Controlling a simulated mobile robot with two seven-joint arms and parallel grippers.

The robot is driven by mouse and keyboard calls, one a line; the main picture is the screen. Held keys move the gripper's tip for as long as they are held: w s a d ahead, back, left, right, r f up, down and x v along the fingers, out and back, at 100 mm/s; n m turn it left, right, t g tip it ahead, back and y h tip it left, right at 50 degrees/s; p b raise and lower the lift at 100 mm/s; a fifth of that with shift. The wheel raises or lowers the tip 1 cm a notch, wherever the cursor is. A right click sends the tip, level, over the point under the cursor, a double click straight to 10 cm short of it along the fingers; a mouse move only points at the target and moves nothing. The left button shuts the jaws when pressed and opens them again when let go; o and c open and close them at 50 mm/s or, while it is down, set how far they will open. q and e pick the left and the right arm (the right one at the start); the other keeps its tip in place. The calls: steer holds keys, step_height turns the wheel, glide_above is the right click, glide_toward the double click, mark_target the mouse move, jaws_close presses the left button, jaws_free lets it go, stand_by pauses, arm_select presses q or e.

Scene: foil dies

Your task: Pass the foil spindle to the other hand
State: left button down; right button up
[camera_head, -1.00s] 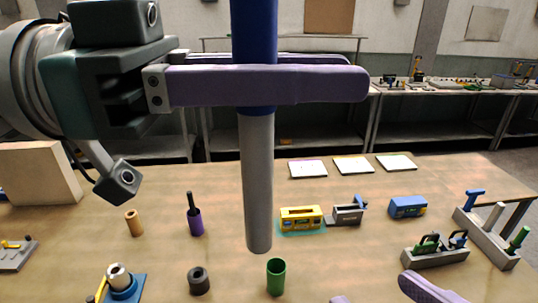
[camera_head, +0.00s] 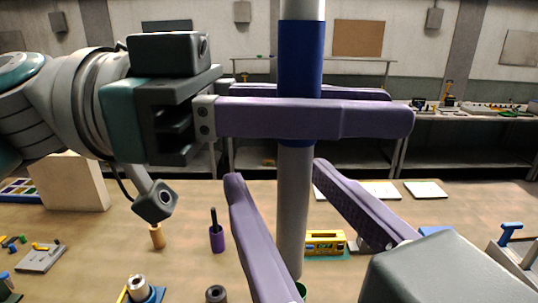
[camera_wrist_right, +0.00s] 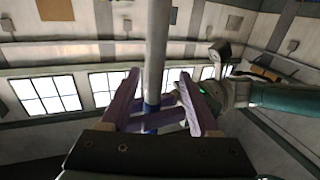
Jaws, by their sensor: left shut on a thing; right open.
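The foil spindle (camera_head: 292,190) is a long upright grey rod with a blue band; its top runs out of the head view. My left gripper (camera_head: 400,106) is shut on the blue band, with purple fingers in front of and behind it. My right gripper (camera_head: 276,172) is open and comes up from below. Its fingers stand apart on either side of the lower grey shaft. In the right wrist view the spindle (camera_wrist_right: 157,50) rises between the right fingers (camera_wrist_right: 159,74), with the left gripper's fingers (camera_wrist_right: 168,115) crossing at the blue band.
On the table (camera_head: 120,235) below are a purple-based tool (camera_head: 217,238), a tan cylinder (camera_head: 157,236), a dark ring (camera_head: 216,293) and a yellow level (camera_head: 325,241). A green cup is mostly hidden behind the spindle's lower end. A tan block (camera_head: 70,182) stands at left.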

mark_target(279, 179)
steer(key=shift+x, duration=2.3)
steer(key=shift+s+a, duration=0.1)
steer(key=shift+s, duration=0.05)
jaws_close()
arm_select(q)
steer(key=shift+d, duration=0.1)
steer(key=c, duration=0.6)
jaws_free()
